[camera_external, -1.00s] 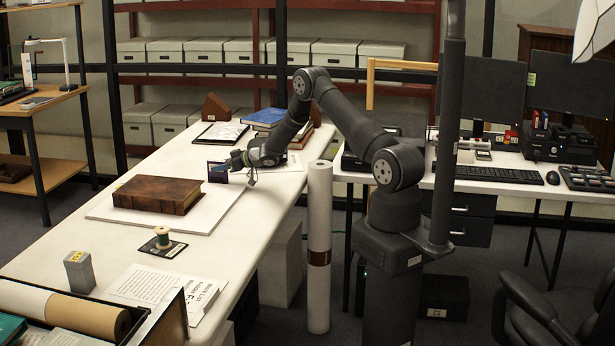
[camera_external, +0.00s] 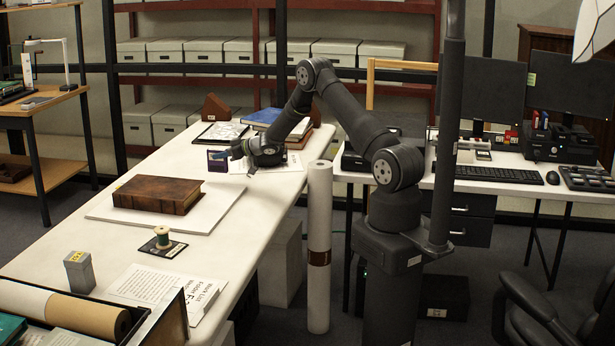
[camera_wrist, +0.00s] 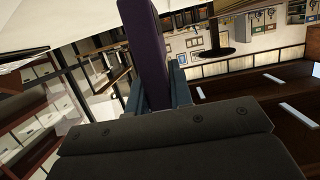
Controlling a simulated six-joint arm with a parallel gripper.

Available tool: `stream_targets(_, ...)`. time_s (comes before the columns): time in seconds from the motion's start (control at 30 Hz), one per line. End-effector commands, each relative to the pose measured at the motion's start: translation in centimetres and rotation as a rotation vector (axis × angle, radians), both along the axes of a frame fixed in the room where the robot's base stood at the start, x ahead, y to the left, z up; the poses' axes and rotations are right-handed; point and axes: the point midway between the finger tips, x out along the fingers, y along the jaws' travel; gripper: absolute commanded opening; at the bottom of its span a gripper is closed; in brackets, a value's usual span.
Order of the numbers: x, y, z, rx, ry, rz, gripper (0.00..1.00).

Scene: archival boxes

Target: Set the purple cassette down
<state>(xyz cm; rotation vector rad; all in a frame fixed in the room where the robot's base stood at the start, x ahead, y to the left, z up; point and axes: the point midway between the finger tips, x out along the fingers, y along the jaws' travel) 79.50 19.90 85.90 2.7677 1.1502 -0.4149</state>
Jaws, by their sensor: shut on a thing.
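The purple cassette (camera_external: 217,161) stands upright at the tip of my gripper (camera_external: 235,158) in the external view, over the white table behind the brown book. My gripper is shut on it. In the wrist view the cassette (camera_wrist: 147,50) shows as a dark purple slab between the fingers of my gripper (camera_wrist: 150,88). The cassette's lower edge is near the table surface, but I cannot tell whether it touches.
A brown leather book (camera_external: 158,194) lies on a white board (camera_external: 205,215) in front of the cassette. A framed sheet (camera_external: 222,132) and a blue book (camera_external: 264,117) lie behind it. The table's left middle is clear.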

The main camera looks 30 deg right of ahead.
Motion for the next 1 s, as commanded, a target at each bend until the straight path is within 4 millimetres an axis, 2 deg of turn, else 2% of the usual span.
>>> stream_targets(0.03,-0.3,-1.6,0.7,0.0,0.0,-0.007,0.0)
stream_targets(0.3,-2.1,-7.4,4.3,0.0,0.0,-0.006,0.0)
stream_targets(0.53,-3.0,-10.3,6.1,0.001,0.001,-0.004,0.0)
stream_targets(0.83,-3.3,-10.8,6.5,0.0,0.001,0.0,0.0)
stream_targets(0.93,-3.2,-9.4,6.5,0.0,0.001,0.011,0.0)
stream_targets(1.0,-3.2,-7.4,6.5,-0.002,-0.002,0.027,0.0)
